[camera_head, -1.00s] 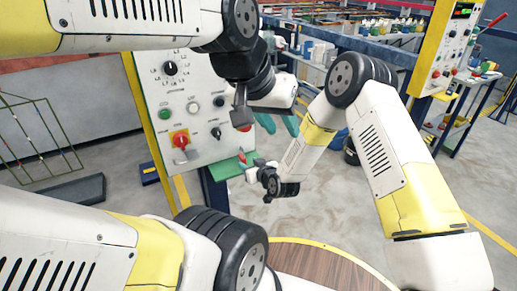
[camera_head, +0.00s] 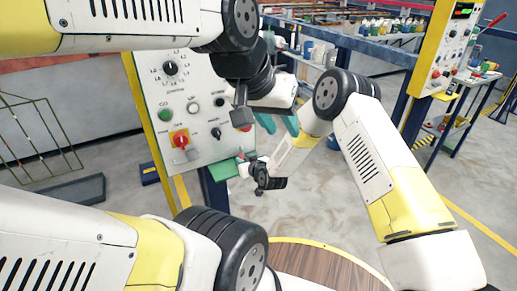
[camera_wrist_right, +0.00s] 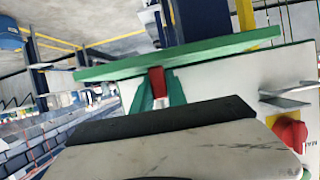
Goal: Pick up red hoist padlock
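The red padlock (camera_wrist_right: 157,83) shows in the right wrist view as a small red block with a pale lower end, at the green shelf (camera_wrist_right: 200,52). My right gripper (camera_wrist_right: 158,78) has its two teal fingers on either side of it. The fingers look close against its sides; I cannot tell whether they press on it. In the head view the right hand points left at the shelf (camera_head: 222,168) below the control panel, and its fingertips are hard to make out. My left gripper (camera_head: 279,123) hangs higher up, teal fingers apart and empty, away from the shelf.
The white control panel (camera_head: 205,150) with its red switch (camera_head: 181,138) stands close behind the shelf. A second panel (camera_head: 440,60) stands at the back right beside a side table (camera_head: 465,90). A wire rack (camera_head: 35,140) is at the left. Grey floor is open between.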

